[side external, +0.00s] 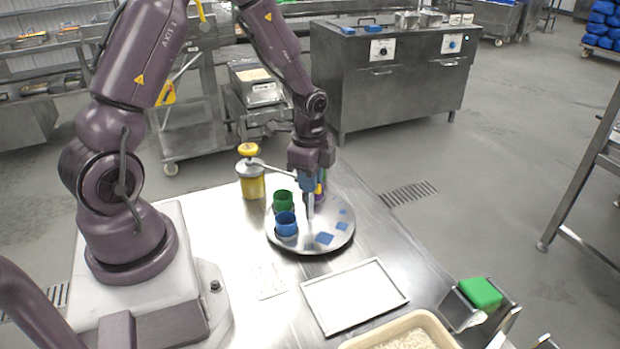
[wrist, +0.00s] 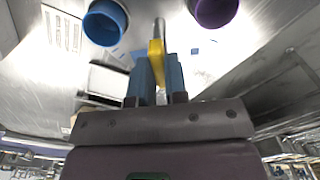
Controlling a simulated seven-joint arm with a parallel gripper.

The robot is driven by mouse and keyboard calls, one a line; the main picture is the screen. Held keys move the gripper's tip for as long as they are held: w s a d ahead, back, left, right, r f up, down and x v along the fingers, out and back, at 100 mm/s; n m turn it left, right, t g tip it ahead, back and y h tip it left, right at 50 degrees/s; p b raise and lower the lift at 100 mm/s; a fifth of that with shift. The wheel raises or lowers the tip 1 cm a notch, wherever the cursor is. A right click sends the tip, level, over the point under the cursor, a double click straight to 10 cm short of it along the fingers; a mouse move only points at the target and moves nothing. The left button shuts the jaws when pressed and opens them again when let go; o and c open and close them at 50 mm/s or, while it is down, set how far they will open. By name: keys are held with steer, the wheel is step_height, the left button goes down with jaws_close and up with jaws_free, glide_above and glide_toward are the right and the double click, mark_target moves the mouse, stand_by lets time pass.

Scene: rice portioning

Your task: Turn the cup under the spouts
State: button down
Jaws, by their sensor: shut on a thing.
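A round metal turntable (side external: 290,245) stands on the steel table, with blue square marks on its top. A green cup (side external: 283,201) and a blue cup (side external: 286,224) stand at its left side. A purple cup (side external: 321,198) is partly hidden behind my gripper. In the wrist view the blue cup (wrist: 105,23) is upper left and the purple cup (wrist: 214,10) upper right. My gripper (side external: 311,184) points down over the turntable. Its blue fingers (wrist: 160,75) are shut on a yellow handle (wrist: 155,50) on a metal post (side external: 310,208).
A yellow pump dispenser (side external: 252,180) stands behind left, its spout reaching toward the turntable. An empty white-bordered tray (side external: 353,296) lies in front. A rice bin (side external: 432,318) and a green block (side external: 480,293) on a metal stand are at front right.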

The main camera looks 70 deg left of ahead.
steer(key=shift+m, duration=4)
steer(key=c, duration=1.1)
jaws_free()
steer(key=shift+c, duration=0.2)
steer(key=shift+r, duration=0.1)
step_height(320, 180, up, 13)
